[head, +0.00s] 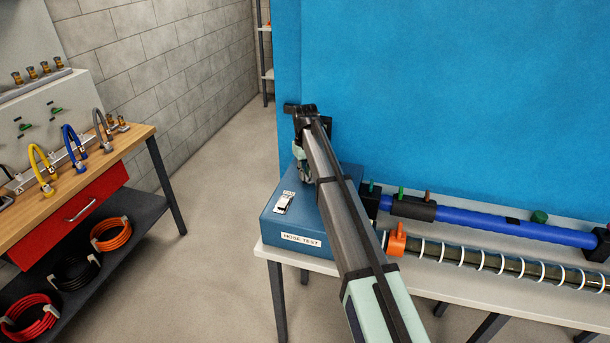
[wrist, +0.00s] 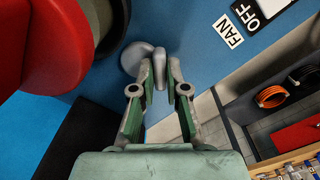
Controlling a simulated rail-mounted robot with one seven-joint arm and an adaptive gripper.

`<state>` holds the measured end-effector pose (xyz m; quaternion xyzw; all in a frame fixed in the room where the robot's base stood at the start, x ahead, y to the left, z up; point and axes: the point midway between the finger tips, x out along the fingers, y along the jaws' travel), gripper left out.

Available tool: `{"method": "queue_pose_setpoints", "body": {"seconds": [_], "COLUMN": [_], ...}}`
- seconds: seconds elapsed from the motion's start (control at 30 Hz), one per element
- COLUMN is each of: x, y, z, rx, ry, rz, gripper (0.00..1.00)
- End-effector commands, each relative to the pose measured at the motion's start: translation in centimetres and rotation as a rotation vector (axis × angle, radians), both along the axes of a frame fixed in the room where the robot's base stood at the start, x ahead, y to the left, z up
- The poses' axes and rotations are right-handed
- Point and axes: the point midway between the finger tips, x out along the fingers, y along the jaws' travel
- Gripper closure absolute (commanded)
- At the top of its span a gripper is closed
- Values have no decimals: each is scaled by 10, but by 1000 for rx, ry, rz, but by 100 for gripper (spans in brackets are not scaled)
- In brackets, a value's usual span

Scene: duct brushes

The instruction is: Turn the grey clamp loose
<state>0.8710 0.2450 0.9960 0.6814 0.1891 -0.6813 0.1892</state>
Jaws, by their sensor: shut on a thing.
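The grey clamp (wrist: 136,58) is in the wrist view, a round grey disc on a blue face with a narrow upright wing. My gripper (wrist: 160,76) is shut on this wing, with one finger on each side of it. The clamp is hidden there behind my gripper and arm.
A large red round part (wrist: 45,40) is close to my gripper in the wrist view. A FAN OFF label (wrist: 240,22) is on the blue face. A blue tube (head: 490,220) and a ringed hose (head: 480,258) lie right of my arm. A workbench (head: 90,180) stands left, across open floor.

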Motion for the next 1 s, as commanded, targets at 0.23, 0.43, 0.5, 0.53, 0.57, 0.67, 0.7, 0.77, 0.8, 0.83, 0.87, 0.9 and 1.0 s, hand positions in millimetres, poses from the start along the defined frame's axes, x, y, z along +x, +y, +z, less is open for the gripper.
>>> {"method": "queue_pose_setpoints", "body": {"seconds": [0.23,0.43,0.5,0.53,0.57,0.67,0.7,0.77,0.8,0.83,0.87,0.9,1.0], "x": [0,0,0,0,0,0,0,0,0,0,0,0,0], "y": [0,0,0,0,0,0,0,0,0,0,0,0,0], "z": [-1,-1,0,0,0,0,0,0,0,0,0,0,0], "rx": [0,0,0,0,0,0,0,0,0,0,0,0,0], "ry": [-1,-1,-1,0,0,0,0,0,0,0,0,0,0], "rz": [234,421,483,508,533,607,633,669,691,706,719,736,768], "gripper": [100,100,100,100,100,100,100,100,100,100,100,100,100]}}
